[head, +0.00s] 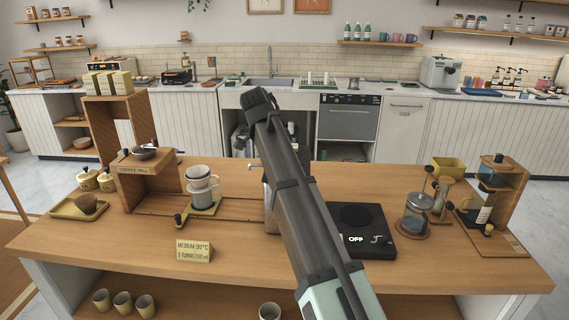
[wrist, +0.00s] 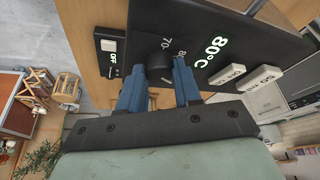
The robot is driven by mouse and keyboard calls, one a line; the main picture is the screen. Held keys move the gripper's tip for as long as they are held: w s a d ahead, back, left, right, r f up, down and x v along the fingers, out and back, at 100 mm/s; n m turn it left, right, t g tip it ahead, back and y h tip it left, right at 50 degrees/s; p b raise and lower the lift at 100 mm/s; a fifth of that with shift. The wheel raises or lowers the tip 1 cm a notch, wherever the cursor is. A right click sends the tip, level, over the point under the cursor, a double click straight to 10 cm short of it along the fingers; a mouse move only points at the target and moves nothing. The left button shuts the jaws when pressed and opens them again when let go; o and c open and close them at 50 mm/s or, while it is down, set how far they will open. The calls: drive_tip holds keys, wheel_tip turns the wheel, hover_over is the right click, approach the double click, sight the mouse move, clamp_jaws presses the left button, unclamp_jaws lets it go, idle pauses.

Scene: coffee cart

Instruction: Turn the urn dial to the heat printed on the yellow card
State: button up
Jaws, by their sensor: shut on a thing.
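In the wrist view my gripper (wrist: 159,72) has its blue fingers closed on either side of the black urn dial (wrist: 158,64). The dial sits on a black panel (wrist: 205,85) with the numbers 70 and 80 beside it. The lit display (wrist: 210,50) reads 80°C. The yellow card (head: 194,250) stands at the front of the wooden counter in the head view; its print reads medium, 90°C, with a line of turns per 150 ml. In the head view I cannot make out the dial or my fingers; my arm crosses the middle.
Two pale buttons (wrist: 230,75) lie right of the dial.

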drive_tip(key=o, duration=1)
drive_tip(key=shift+o, duration=0.2)
drive_tip(key=shift+r, duration=0.1)
drive_tip(key=v, duration=0.7)
drive_tip(key=shift+r, duration=0.1)
